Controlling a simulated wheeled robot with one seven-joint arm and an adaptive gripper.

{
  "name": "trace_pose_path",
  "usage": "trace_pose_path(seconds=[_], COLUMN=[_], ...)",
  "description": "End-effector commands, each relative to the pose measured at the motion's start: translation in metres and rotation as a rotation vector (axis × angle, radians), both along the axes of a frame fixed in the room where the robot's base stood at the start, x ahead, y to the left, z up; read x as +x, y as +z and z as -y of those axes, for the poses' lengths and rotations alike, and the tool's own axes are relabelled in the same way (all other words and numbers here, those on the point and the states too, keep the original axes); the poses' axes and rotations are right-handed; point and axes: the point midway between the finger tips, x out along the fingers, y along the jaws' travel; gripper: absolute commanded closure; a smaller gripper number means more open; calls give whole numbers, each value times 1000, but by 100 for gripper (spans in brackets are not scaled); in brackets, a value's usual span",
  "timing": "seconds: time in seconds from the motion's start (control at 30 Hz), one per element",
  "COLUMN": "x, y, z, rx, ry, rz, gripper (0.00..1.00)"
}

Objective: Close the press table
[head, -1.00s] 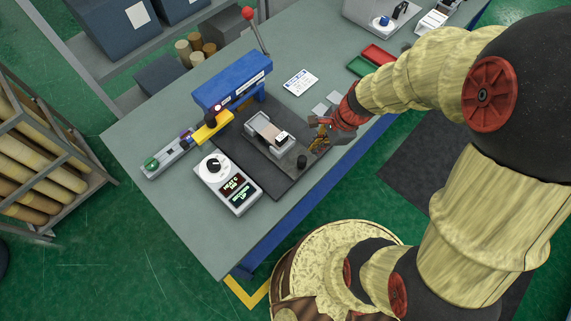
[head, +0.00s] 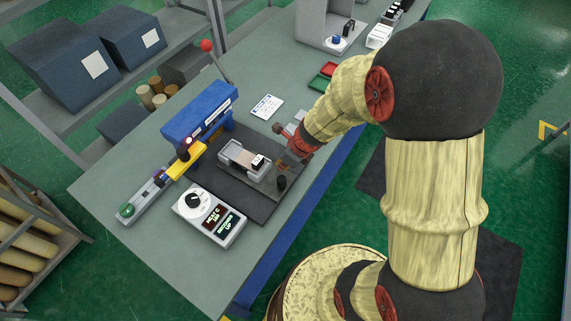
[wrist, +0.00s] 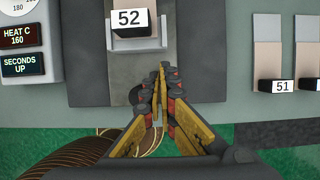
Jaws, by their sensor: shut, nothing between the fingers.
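The press has a blue head (head: 200,110) over a dark base plate (head: 212,178). Its grey sliding table (head: 265,188) stands pulled out in front of the head, carrying a metal holder with a strip and a block marked 52; the block (wrist: 129,19) shows in the wrist view. A black knob (head: 282,182) stands at the table's outer end. My gripper (head: 286,163) is shut and empty, just above and beside the knob. In the wrist view my fingertips (wrist: 164,70) are together over the table's front edge, with the knob (wrist: 134,95) partly hidden by the left finger.
A red-balled lever (head: 207,46) rises behind the press head. A control box (head: 208,213) reading HEAT C 160 and SECONDS UP stands at front left. Strips, one marked 51 (wrist: 283,86), lie right of the base plate. A red tray (head: 328,69) and green tray sit farther back.

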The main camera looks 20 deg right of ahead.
Motion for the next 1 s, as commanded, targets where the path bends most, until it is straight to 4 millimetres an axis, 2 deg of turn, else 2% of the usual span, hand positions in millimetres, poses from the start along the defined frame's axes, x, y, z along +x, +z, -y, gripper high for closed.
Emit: trace_pose_path(seconds=[0.03, 0.1, 0.3, 0.77, 1.0], x=[3, 5, 10, 13, 43], y=[-11, -20, -33, -33, -30], z=[-2, -4, -8, -10, -32], rx=[-1, 1, 0, 0, 0], ry=[2, 2, 2, 3, 7], rz=[0, -2, -1, 0, -1], gripper=[100, 100, 100, 100, 100])
